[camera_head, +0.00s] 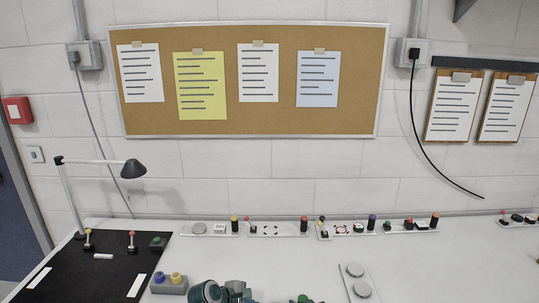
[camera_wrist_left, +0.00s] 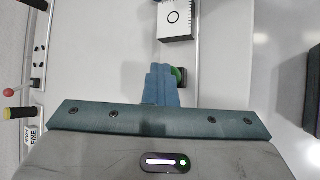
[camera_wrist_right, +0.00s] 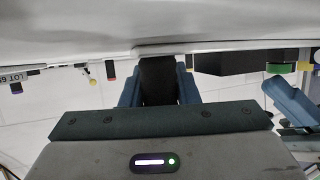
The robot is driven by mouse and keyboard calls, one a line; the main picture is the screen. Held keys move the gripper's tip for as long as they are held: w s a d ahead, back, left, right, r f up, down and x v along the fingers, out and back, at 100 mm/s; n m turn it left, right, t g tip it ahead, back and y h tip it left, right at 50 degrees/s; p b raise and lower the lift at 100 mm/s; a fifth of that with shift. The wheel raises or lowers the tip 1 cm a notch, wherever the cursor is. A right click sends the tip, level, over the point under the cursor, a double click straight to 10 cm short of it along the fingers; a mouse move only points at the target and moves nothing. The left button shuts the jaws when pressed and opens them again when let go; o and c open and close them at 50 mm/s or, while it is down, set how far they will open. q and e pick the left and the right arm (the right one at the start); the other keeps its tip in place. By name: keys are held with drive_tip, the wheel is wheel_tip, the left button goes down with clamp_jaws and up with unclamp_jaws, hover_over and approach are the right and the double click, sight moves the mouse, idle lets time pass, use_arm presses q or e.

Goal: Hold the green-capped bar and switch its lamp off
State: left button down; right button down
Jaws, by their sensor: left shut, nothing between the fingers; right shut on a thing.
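My right gripper (camera_wrist_right: 158,88) is shut on a dark bar (camera_wrist_right: 158,78), upright between its blue fingers in the right wrist view; no green cap shows on it there. My left gripper (camera_wrist_left: 165,88) is shut and empty. In the left wrist view its fingertips are right beside a green button (camera_wrist_left: 181,75), partly behind them; I cannot tell if they touch. The button also shows in the right wrist view (camera_wrist_right: 282,68), near the left gripper (camera_wrist_right: 290,103). In the head view the left gripper (camera_head: 236,291) is at the bottom edge, with a green round top (camera_head: 303,299) to its right. I cannot tell the lamp's state.
A white box with a black ring (camera_wrist_left: 176,20) stands beyond the left fingertips. Several strips with capped posts, such as a red-topped one (camera_head: 304,225), line the wall. A black mat (camera_head: 115,275) is at left, a grey button box (camera_head: 168,288) beside it.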

drive_tip(key=shift+w+r, duration=0.1)
drive_tip(key=shift+r, duration=0.05)
use_arm(q)
drive_tip(key=shift+r, duration=3)
use_arm(e)
drive_tip(key=c, duration=1)
unclamp_jaws()
drive_tip(key=shift+c, duration=0.2)
